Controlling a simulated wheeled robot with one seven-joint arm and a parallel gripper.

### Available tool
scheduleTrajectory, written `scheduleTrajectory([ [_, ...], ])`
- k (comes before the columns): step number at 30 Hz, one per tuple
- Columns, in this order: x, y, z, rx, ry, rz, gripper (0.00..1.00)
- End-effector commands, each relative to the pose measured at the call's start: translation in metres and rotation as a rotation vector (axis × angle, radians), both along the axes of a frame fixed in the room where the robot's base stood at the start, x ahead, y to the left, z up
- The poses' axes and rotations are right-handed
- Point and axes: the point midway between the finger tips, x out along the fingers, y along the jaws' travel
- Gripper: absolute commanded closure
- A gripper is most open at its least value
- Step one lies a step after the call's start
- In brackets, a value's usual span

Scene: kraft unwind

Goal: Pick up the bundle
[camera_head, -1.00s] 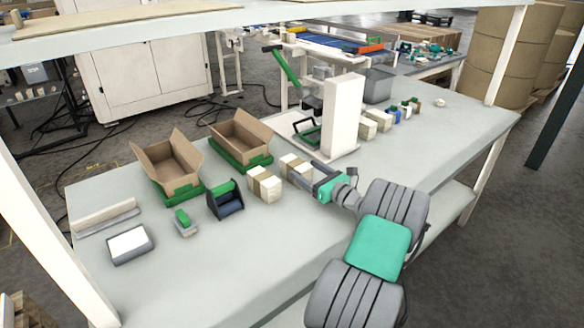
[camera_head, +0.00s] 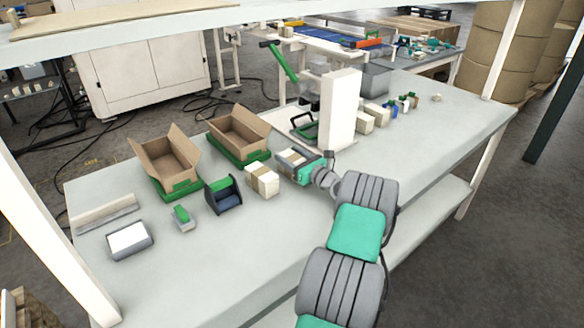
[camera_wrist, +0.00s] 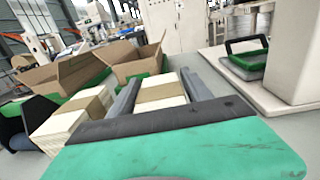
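A cream bundle with a brown paper band lies on the grey table in the head view (camera_head: 291,158). In the wrist view this bundle (camera_wrist: 161,92) lies between the two grey fingers of my gripper (camera_wrist: 168,88). The fingers are open, one along each side, with a gap showing on the right side. My gripper also shows in the head view (camera_head: 296,164), low over the table, partly covering the bundle. A second banded bundle (camera_head: 262,179) lies just left of it, outside the fingers; it also shows in the wrist view (camera_wrist: 75,117).
Two open cardboard boxes (camera_head: 166,166) (camera_head: 238,138) sit on green bases behind the bundles. A dark blue dispenser (camera_head: 224,196) stands to the left. A white upright post (camera_head: 340,108) on a base stands behind right, with several small packs beyond.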

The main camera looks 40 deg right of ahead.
Motion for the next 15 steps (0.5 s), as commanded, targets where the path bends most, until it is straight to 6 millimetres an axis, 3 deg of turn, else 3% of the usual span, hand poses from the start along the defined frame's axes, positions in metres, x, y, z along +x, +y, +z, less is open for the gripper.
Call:
scheduleTrajectory([
  [15, 0.0001, 0.0005, 0.0001, 0.000, 0.000, 0.001, 0.86],
])
